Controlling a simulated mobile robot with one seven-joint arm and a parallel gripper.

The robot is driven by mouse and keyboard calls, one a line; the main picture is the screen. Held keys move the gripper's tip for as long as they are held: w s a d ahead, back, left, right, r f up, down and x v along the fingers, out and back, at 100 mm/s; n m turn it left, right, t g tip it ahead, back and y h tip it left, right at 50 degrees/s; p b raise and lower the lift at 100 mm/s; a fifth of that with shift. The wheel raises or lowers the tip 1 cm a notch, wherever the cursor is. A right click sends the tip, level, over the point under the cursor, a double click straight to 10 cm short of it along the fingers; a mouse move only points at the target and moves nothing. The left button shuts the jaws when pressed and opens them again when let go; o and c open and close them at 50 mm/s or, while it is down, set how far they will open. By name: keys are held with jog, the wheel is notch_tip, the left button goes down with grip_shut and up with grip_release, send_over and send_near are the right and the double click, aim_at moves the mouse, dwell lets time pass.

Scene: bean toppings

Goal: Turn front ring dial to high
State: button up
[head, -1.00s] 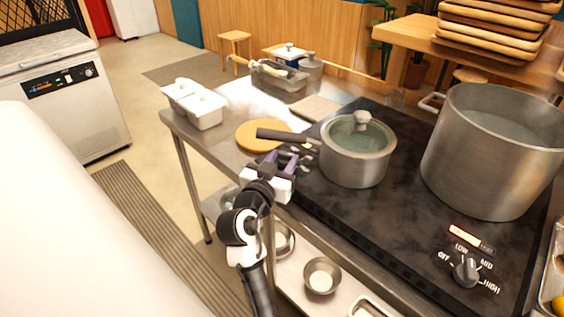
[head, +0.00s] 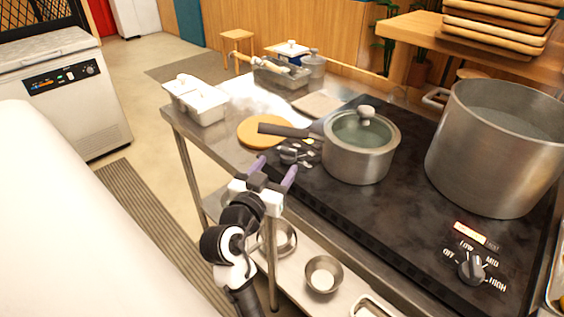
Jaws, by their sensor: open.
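The black ring dial (head: 472,268) is on the dark cooktop (head: 400,215) at the right front. OFF, LOW, MID and HIGH are printed around it, and a partly lit indicator (head: 474,236) sits above it. The dial's exact pointer setting is too small to tell. My gripper (head: 273,172) has purple fingers spread apart with nothing between them. It is near the table's front left edge, well left of the dial and not touching it.
A lidded saucepan (head: 358,150) and a large pot (head: 495,150) stand on the cooktop. Small metal items (head: 297,153) lie beyond my gripper, near a round wooden board (head: 262,132). Metal bowls (head: 323,274) sit on the lower shelf. The cooktop's front strip is clear.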

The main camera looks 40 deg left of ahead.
jog(key=b+v, duration=0.1)
jog(key=v, duration=0.7)
jog(key=shift+s, duration=0.25)
jog(key=shift+d, duration=0.1)
